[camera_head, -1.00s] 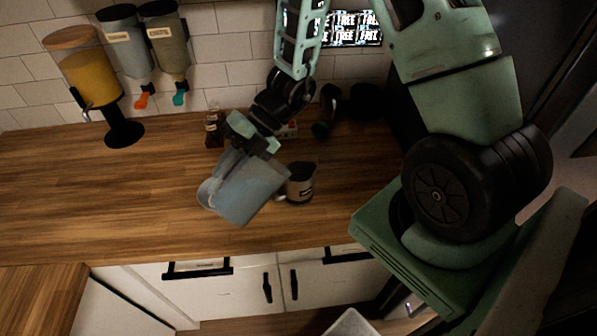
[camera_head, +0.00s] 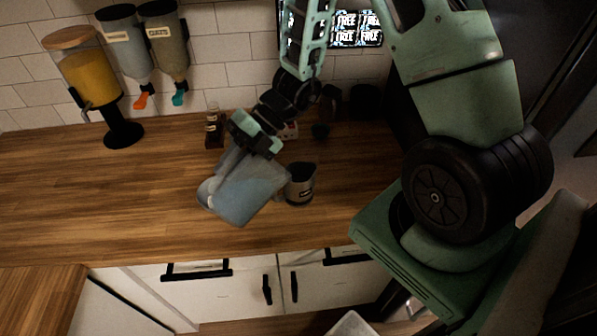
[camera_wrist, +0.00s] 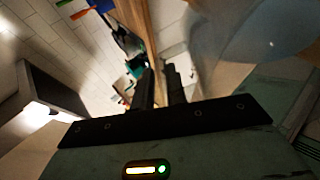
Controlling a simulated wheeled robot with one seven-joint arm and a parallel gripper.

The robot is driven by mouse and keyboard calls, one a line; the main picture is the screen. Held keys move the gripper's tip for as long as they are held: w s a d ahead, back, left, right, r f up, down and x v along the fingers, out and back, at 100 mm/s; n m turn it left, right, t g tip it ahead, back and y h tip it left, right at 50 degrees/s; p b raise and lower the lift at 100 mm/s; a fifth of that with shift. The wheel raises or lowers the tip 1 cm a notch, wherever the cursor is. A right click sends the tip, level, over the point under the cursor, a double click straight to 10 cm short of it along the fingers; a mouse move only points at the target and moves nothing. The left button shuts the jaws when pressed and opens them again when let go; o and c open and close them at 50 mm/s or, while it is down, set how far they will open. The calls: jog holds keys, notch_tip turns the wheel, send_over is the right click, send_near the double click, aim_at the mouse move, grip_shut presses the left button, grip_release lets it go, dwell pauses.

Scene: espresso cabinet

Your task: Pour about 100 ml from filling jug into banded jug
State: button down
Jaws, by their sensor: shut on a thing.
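The filling jug (camera_head: 243,190) is a blue-grey translucent jug, held tilted above the counter in the head view. Part of it shows blurred at the upper right of the wrist view (camera_wrist: 270,30). My gripper (camera_head: 252,138) is shut on it at its upper side; the fingers (camera_wrist: 160,88) are close together in the wrist view. The banded jug (camera_head: 300,186) is small and dark-mouthed with a band and a pale label. It stands upright on the counter just right of the filling jug, which partly covers its left side. I cannot make out any stream or liquid level.
The wooden counter (camera_head: 120,200) is clear to the left. A small dark bottle (camera_head: 213,128) stands behind the filling jug. A juice dispenser (camera_head: 85,75) and two wall dispensers (camera_head: 168,45) are at the back left. Dark items (camera_head: 362,100) stand at the back right.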

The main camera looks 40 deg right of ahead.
jog(key=shift+d+r+y+b, duration=0.3)
jog(key=shift+d+r+y, duration=0.3)
jog(key=shift+d+r, duration=0.1)
dwell(3.0)
jog(key=shift+a, duration=0.15)
